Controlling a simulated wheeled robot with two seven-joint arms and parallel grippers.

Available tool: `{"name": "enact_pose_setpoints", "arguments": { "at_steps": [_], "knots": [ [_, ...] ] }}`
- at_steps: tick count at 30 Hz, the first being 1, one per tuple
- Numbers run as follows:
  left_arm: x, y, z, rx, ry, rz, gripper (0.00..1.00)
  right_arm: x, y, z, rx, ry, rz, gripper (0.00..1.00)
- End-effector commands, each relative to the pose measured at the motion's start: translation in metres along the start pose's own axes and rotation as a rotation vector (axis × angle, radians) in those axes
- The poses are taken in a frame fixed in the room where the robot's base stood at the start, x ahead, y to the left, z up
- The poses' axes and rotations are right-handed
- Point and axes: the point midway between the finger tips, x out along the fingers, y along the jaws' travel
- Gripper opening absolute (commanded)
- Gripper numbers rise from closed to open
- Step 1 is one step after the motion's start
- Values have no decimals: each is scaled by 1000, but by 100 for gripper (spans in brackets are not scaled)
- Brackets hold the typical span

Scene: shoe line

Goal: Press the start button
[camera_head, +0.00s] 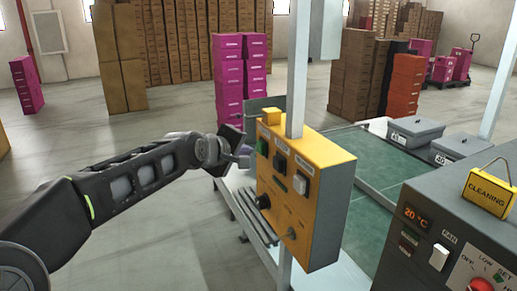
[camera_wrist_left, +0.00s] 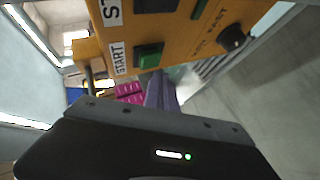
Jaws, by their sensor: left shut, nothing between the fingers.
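A yellow control box (camera_head: 322,150) on a grey post stands right of the middle in the head view. Its green start button (camera_head: 262,147) is at the upper left of its front face. In the left wrist view the button (camera_wrist_left: 150,57) sits beside a white START label (camera_wrist_left: 118,58). My left gripper (camera_head: 246,160) is shut and empty, close to the face of the box near the green button. I cannot tell whether the fingertips touch it. My right gripper is not in view.
A grey machine with a CLEANING sign (camera_head: 487,189) stands at right.

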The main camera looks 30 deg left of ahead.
Motion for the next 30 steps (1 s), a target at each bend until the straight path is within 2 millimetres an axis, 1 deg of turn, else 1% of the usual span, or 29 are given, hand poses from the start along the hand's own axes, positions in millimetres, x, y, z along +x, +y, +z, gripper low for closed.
{"name": "enact_pose_setpoints", "arguments": {
  "at_steps": [17, 30],
  "knots": [
    [0, 0, 0, 0, 0, 0, 0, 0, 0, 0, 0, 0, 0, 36],
    [6, 5, 4, 0, 0, 0, 0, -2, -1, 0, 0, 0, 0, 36]
  ]
}}
